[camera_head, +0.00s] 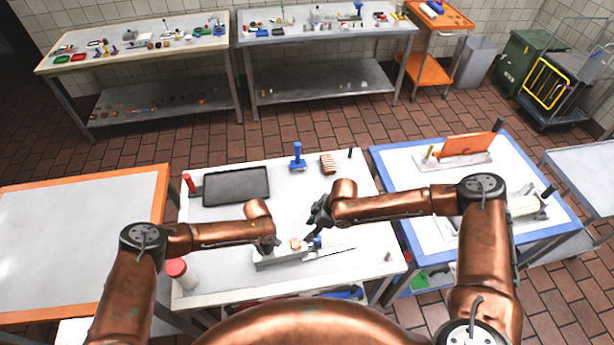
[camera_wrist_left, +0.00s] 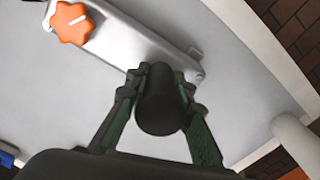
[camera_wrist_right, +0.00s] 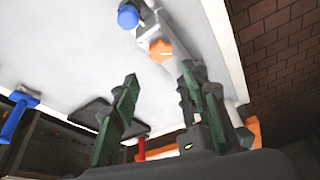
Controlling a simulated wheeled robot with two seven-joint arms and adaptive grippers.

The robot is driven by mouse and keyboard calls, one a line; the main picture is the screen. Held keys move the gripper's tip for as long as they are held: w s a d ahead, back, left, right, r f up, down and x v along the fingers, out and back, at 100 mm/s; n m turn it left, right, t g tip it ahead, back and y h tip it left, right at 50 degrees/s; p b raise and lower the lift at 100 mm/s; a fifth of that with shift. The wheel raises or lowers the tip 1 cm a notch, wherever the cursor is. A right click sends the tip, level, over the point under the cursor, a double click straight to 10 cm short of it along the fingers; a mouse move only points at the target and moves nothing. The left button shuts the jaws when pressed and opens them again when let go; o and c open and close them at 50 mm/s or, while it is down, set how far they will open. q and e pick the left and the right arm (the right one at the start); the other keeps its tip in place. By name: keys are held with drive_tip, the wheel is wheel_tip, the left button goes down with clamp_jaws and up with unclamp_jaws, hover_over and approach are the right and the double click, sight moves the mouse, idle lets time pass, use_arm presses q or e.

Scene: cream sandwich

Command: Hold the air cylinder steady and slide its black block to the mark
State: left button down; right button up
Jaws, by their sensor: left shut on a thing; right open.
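A long grey device (camera_head: 283,259), which I take to be the air cylinder, lies near the front of the middle table. It carries an orange star knob (camera_head: 295,243) and a blue knob (camera_head: 317,240). My left gripper (camera_head: 270,245) is shut on a dark rounded piece (camera_wrist_left: 160,108) at the device's left end. I cannot tell whether this piece is the black block. My right gripper (camera_head: 316,218) is open and empty, above and behind the blue knob. The right wrist view shows the orange knob (camera_wrist_right: 160,50) and blue knob (camera_wrist_right: 128,15) beyond its fingers. I cannot make out the mark.
A black tray (camera_head: 237,186), a blue stand (camera_head: 298,160) and a brown ribbed block (camera_head: 327,164) are at the back of the table. A red-capped white bottle (camera_head: 181,273) stands at front left. The table between tray and device is clear.

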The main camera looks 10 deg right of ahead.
sight(318, 238)
drive_tip(key=d+f+h, duration=0.1)
drive_tip(key=f, duration=0.3)
drive_tip(key=w+d+f+m+g+h, duration=0.1)
drive_tip(key=f, duration=0.3)
drive_tip(key=w+d+f+m+h, duration=0.1)
drive_tip(key=f+h, duration=0.1)
drive_tip(key=f, duration=0.2)
drive_tip(key=shift+w+d, duration=0.15)
drive_tip(key=shift+d, duration=0.1)
drive_tip(key=shift+r, duration=0.1)
clamp_jaws()
idle(0.5)
